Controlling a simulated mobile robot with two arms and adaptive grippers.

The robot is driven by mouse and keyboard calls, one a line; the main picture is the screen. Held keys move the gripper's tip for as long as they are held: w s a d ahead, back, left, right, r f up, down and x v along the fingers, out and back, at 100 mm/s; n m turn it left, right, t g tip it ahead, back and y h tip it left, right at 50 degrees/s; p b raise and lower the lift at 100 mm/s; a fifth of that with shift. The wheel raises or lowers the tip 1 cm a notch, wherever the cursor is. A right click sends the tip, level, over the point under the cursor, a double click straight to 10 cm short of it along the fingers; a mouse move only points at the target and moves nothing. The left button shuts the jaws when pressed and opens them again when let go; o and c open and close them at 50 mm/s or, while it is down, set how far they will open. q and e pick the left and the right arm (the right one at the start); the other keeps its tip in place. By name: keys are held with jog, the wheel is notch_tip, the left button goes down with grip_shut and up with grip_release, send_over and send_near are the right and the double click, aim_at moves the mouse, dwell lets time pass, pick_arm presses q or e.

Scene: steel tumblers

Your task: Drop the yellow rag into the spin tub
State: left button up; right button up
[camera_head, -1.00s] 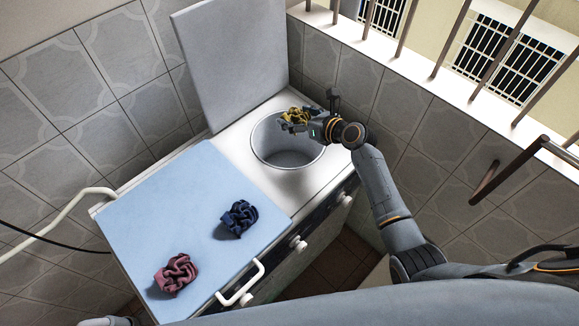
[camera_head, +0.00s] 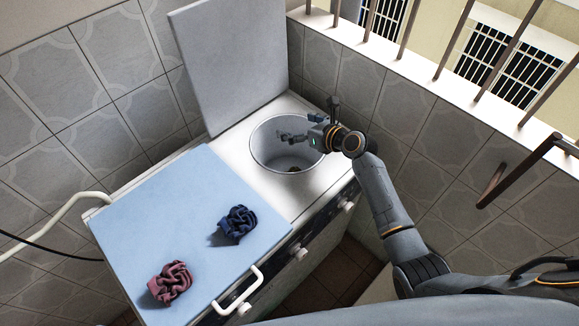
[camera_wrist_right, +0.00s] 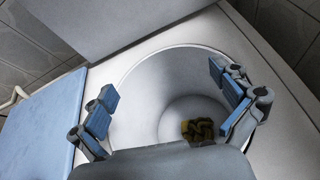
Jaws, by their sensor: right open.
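My right gripper (camera_head: 292,136) is over the tub, open and empty. Its spread fingers with blue pads show in the right wrist view (camera_wrist_right: 168,105), apart from the rag. My left gripper is not in view.
A blue closed lid (camera_head: 150,215) covers the left side of the machine, with a dark blue rag (camera_head: 238,223) and a dark red rag (camera_head: 171,283) on it. The tub's raised lid (camera_head: 230,65) stands behind. A tiled wall and barred window edge lie to the right.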

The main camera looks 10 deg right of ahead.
jog(key=shift+s+d, duration=0.1)
jog(key=v, duration=1.1)
jog(key=shift+s+d+r, duration=0.2)
jog(key=shift+s, duration=0.05)
